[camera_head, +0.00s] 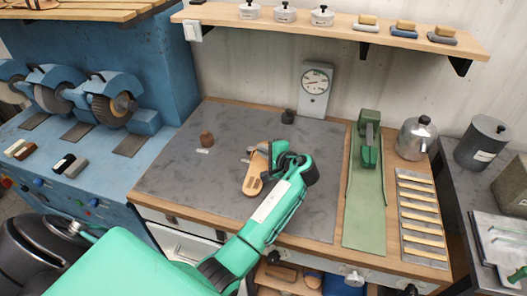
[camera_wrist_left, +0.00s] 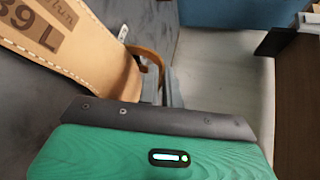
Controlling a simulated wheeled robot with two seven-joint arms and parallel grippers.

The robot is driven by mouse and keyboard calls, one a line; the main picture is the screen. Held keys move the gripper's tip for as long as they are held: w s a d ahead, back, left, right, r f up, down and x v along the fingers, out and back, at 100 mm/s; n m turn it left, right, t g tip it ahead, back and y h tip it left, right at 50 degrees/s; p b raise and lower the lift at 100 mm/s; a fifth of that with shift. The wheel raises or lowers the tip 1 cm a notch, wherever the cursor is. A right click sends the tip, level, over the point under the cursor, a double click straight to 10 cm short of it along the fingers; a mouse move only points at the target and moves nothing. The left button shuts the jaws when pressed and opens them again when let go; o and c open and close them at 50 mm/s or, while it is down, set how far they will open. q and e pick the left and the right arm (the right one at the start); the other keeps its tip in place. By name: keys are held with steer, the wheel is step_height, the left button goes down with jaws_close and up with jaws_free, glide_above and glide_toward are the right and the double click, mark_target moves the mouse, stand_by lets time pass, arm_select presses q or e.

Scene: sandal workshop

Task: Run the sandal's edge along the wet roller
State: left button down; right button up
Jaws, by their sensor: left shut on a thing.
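A tan sandal (camera_head: 254,182) is at the middle of the grey work mat (camera_head: 190,178), its sole pointing toward the front. My left gripper (camera_head: 275,154) is shut on it at its back right side. In the left wrist view the sandal (camera_wrist_left: 75,45) fills the upper left, with "39 L" printed on it and a brown strap (camera_wrist_left: 150,58) beside the finger. I cannot tell whether the sandal touches the mat. A green device (camera_head: 368,140) stands at the back of a green strip (camera_head: 364,215) to the right. I cannot make out a wet roller for certain. My right gripper is not in view.
A brown block (camera_head: 207,140) and a dark knob (camera_head: 288,117) stand on the mat, with a dial gauge (camera_head: 315,88) behind. A slatted rack (camera_head: 421,220) and a metal pot (camera_head: 415,138) are at right. Blue grinding machines (camera_head: 112,100) stand at left. The mat's left half is mostly clear.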

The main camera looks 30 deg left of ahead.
arm_select(q)
steer(key=shift+w, duration=0.15)
steer(key=shift+w+a+b, duration=0.2)
steer(key=shift+w+b, duration=0.15)
steer(key=shift+w, duration=0.4)
steer(key=shift+w, duration=0.15)
stand_by(0.4)
steer(key=shift+w+a+b, duration=0.2)
steer(key=shift+w+b, duration=0.15)
steer(key=shift+w, duration=0.35)
steer(key=shift+w, duration=0.15)
steer(key=shift+w+a+b, duration=0.25)
steer(key=shift+w+b, duration=0.15)
steer(key=shift+w, duration=0.25)
stand_by(0.3)
steer(key=shift+w, duration=0.2)
steer(key=shift+w+a+b, duration=0.35)
steer(key=shift+w, duration=0.25)
